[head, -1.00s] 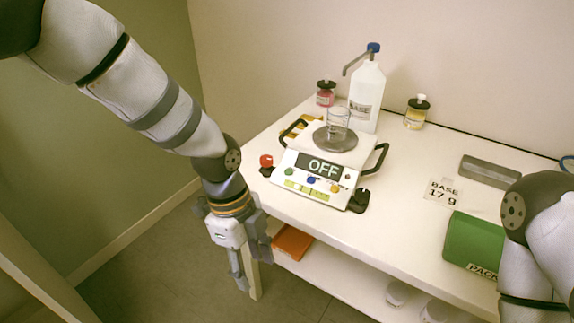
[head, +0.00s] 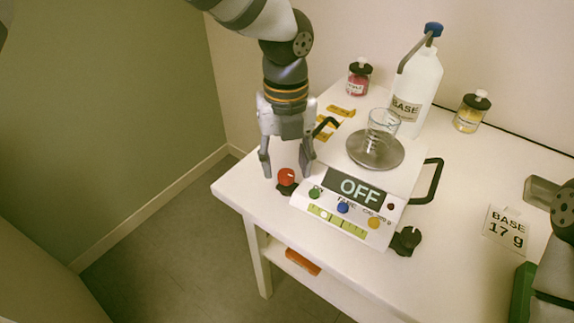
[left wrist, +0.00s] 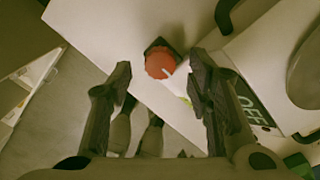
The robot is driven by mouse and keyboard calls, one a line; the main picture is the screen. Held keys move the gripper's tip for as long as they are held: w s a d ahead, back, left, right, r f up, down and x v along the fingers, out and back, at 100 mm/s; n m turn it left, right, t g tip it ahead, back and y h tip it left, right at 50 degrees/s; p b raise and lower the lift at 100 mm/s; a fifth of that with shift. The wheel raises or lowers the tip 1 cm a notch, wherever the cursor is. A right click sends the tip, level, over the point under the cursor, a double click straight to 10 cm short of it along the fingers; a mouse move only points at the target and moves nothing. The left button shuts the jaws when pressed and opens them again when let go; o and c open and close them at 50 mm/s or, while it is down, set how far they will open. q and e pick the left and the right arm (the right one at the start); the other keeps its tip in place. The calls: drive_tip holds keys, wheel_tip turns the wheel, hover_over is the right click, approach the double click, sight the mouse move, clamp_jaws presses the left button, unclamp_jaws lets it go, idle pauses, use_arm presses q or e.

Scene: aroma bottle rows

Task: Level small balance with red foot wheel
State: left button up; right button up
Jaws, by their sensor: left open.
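The small balance (head: 352,190) stands on the white table with its display reading OFF. Its red foot wheel (head: 286,177) is at the left front corner, and a black foot wheel (head: 406,240) is at the right front corner. In the left wrist view the red wheel (left wrist: 160,63) lies ahead between the open fingers (left wrist: 160,85), not visibly touched.
A glass beaker (head: 382,128) stands on the balance's round pan (head: 375,152). Behind are a BASE bottle (head: 417,85), a red jar (head: 359,78) and a yellow jar (head: 471,112). A BASE 17 g card (head: 506,230) is at right. The table's front-left edge is close to the red wheel.

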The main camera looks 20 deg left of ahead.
use_arm(q)
drive_tip(key=shift+f, duration=0.85)
drive_tip(key=shift+c, duration=0.2)
clamp_jaws()
drive_tip(key=shift+r, duration=0.1)
